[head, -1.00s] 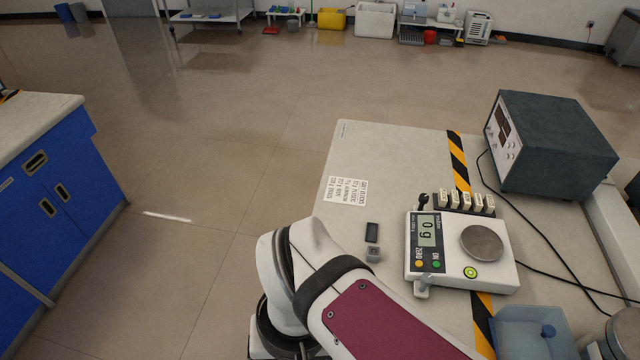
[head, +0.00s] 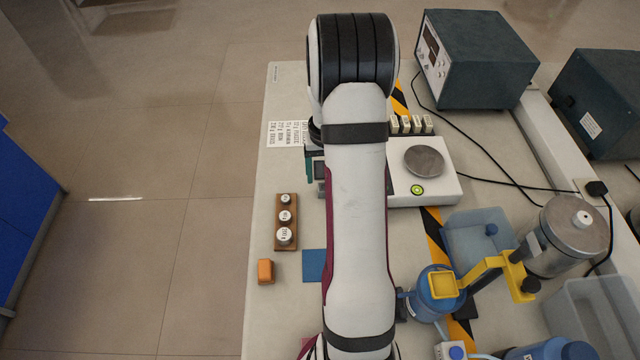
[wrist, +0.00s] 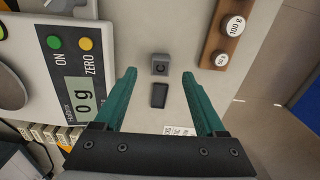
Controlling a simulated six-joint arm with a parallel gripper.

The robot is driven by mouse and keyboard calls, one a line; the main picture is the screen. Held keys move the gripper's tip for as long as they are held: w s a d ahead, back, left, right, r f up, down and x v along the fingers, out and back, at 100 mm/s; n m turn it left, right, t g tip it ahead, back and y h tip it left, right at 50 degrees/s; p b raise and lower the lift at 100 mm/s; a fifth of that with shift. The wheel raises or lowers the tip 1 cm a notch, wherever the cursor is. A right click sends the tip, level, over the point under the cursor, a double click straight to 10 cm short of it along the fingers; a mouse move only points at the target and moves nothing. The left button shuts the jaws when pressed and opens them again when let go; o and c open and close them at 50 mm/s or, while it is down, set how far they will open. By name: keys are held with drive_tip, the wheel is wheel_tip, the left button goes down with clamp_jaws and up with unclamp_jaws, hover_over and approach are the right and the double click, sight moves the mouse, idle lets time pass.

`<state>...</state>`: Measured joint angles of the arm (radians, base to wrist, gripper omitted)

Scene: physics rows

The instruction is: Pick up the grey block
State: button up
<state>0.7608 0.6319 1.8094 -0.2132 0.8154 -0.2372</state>
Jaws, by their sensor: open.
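The grey block (wrist: 160,64) is a small cube with a dark mark on its face, seen in the wrist view. A dark, nearly black block (wrist: 159,95) lies close beside it, on the side nearer the gripper base. My gripper (wrist: 160,75) is open, its two green fingers spread on either side of the blocks with nothing held between them. I cannot tell how high the fingertips are above the table. In the head view my arm covers most of the gripper, and I cannot make out the grey block there.
A scale (head: 440,185) stands right of the gripper; its display reads 0 g in the wrist view. A wooden weight holder (head: 279,222) and an orange block (head: 265,271) are at the table's left edge. A blue square (head: 314,265) and a blue bin (head: 470,245) lie nearer.

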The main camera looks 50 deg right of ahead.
drive_tip(key=f, duration=0.5)
drive_tip(key=shift+w+d+f, duration=0.2)
drive_tip(key=shift+w+f, duration=0.15)
drive_tip(key=shift+f, duration=0.05)
drive_tip(key=shift+r, duration=0.1)
clamp_jaws()
